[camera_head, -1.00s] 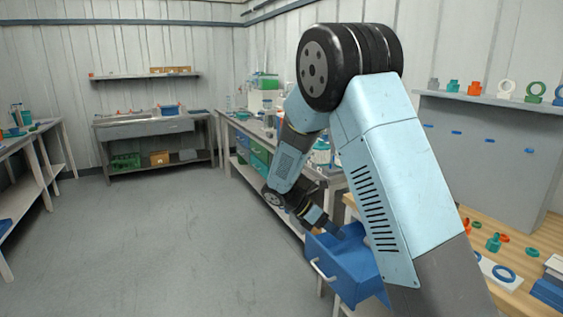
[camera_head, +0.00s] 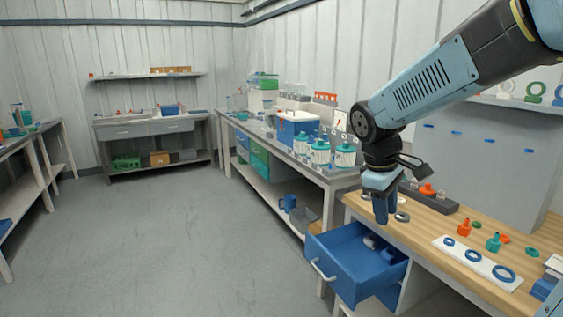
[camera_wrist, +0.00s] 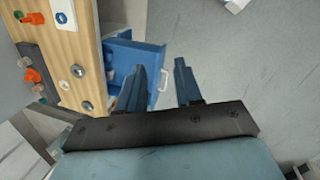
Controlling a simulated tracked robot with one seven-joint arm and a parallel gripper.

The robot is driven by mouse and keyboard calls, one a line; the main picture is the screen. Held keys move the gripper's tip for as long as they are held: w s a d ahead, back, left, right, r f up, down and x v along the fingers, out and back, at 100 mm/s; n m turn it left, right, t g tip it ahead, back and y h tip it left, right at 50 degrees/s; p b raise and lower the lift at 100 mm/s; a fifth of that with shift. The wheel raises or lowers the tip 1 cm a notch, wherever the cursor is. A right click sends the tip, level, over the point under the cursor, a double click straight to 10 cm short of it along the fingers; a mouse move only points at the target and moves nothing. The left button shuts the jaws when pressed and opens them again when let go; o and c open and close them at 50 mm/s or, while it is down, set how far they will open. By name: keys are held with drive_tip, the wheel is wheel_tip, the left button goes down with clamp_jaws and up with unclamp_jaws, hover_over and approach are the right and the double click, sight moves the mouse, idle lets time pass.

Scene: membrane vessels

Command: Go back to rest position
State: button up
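My gripper (camera_head: 382,214) hangs over the left end of the wooden workbench, above and behind the open blue drawer. In the wrist view my gripper (camera_wrist: 160,88) shows its two blue fingers apart with nothing between them. The blue drawer (camera_head: 345,279) is pulled out of the bench and holds a small grey item and a blue item. The drawer also shows in the wrist view (camera_wrist: 156,62), partly behind the left finger.
The wooden bench (camera_head: 425,232) carries a dark holder (camera_head: 430,198), metal discs, a white strip with blue rings (camera_head: 476,262) and small orange and teal fittings. A grey side bench (camera_head: 330,176) holds white-and-teal vessels (camera_head: 320,152). The floor (camera_head: 150,240) at left is clear.

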drive_tip(key=s+r+m+t+y, duration=0.2)
drive_tip(key=s+r+m+t, duration=0.3)
drive_tip(key=s+m, duration=0.3)
drive_tip(key=s, duration=0.4)
drive_tip(key=shift+s+d+r+m+y, duration=0.2)
drive_tip(key=shift+s+d+m+y, duration=0.1)
drive_tip(key=shift+d+m+y, duration=0.1)
idle(1.0)
